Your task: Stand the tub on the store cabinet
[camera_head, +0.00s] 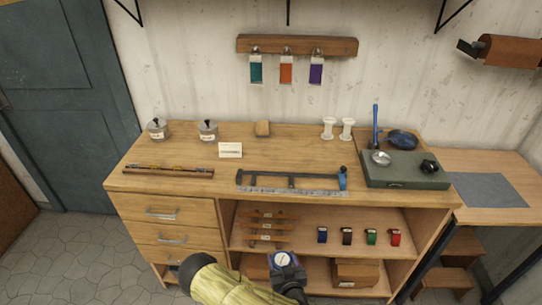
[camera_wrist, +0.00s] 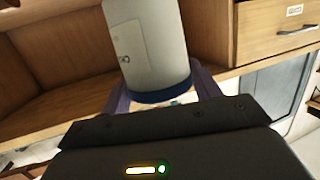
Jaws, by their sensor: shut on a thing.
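In the wrist view a pale grey-white tub (camera_wrist: 145,45) with a dark blue band at its lower end and a small paper label stands between the two purple fingers of my gripper (camera_wrist: 162,88). My gripper is shut on it; the tub's upper end is cut off by the picture's edge. In the head view my arm reaches in from the bottom edge in front of the bench's open shelves, and the fingers and tub cannot be made out. I cannot tell which piece of furniture is the store cabinet; a wooden unit with a labelled drawer (camera_wrist: 262,42) shows behind the tub.
The wooden bench (camera_head: 215,178) carries lidded jars (camera_head: 208,131), a long measuring tool (camera_head: 290,182), white spools (camera_head: 329,128) and a green-grey board (camera_head: 405,178) with tools. Small coloured items (camera_head: 371,237) and a box (camera_head: 356,272) fill its shelves. A lower table (camera_head: 485,165) stands right.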

